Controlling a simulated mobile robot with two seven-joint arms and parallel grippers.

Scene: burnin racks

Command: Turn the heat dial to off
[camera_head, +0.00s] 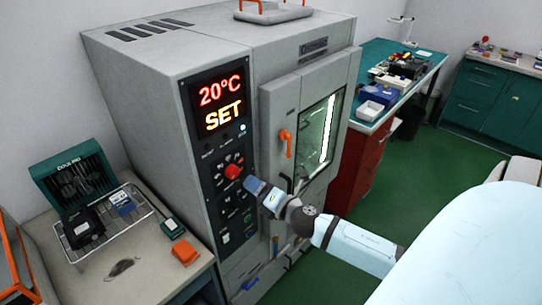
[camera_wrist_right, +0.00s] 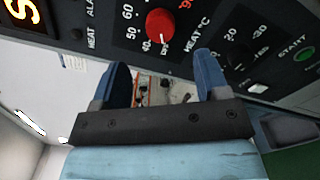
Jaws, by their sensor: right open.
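The red heat dial (camera_head: 233,171) sits on the dark control panel (camera_head: 221,215) of a grey oven-like cabinet. It also shows in the right wrist view (camera_wrist_right: 159,25), with numbers around it, "HEAT °C" beside it and an "OFF" mark close to it. My right gripper (camera_head: 252,184) is just right of the dial in the head view. In the wrist view its two blue fingers (camera_wrist_right: 161,72) are apart with nothing held, and the dial lies beyond the gap, apart from them. My left gripper is not in view.
The display (camera_head: 221,103) reads 20°C SET. An orange door handle (camera_head: 286,143) is close to the right of my gripper. A green START button (camera_wrist_right: 305,54) and another knob (camera_wrist_right: 238,55) are near the dial. A side bench (camera_head: 192,281) holds a wire rack and devices.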

